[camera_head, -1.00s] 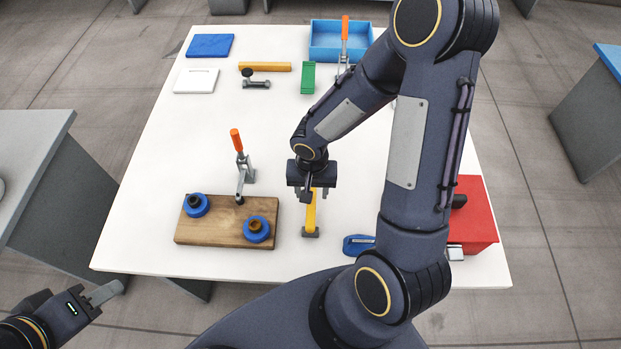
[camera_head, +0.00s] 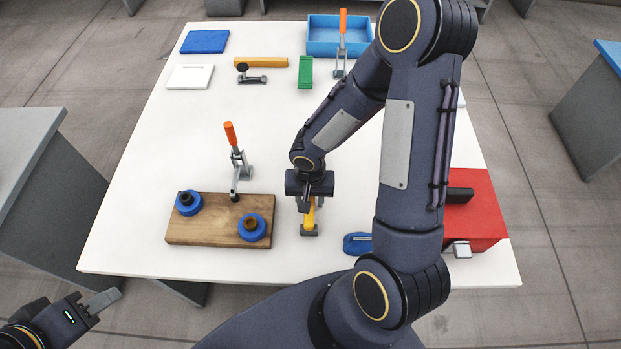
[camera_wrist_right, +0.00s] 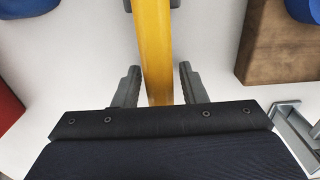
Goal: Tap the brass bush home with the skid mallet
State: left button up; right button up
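The mallet has a yellow handle (camera_head: 309,216) and a grey head (camera_head: 309,231) on the white table, right of a wooden board. My right gripper (camera_head: 309,204) is just above the handle. In the right wrist view, the handle (camera_wrist_right: 152,50) runs between the two open fingers (camera_wrist_right: 156,85), which do not appear closed on it. The board (camera_head: 212,233) carries two blue rings. The near right ring (camera_head: 252,237) holds a brown, brass-like bush (camera_head: 250,223); the far left ring (camera_head: 188,209) has a dark centre. My left gripper (camera_head: 104,299) appears shut and empty, off the table's near left corner.
A toggle clamp with an orange handle (camera_head: 231,134) stands behind the board. A blue object (camera_head: 357,243) and a red box (camera_head: 481,215) are at the right. A blue tray (camera_head: 324,48), green block (camera_head: 305,72) and yellow bar (camera_head: 260,62) are at the back. The table's middle left is clear.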

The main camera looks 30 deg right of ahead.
grip_shut()
jog(key=shift+r+p, duration=2.35)
jog(key=shift+r, duration=1.2)
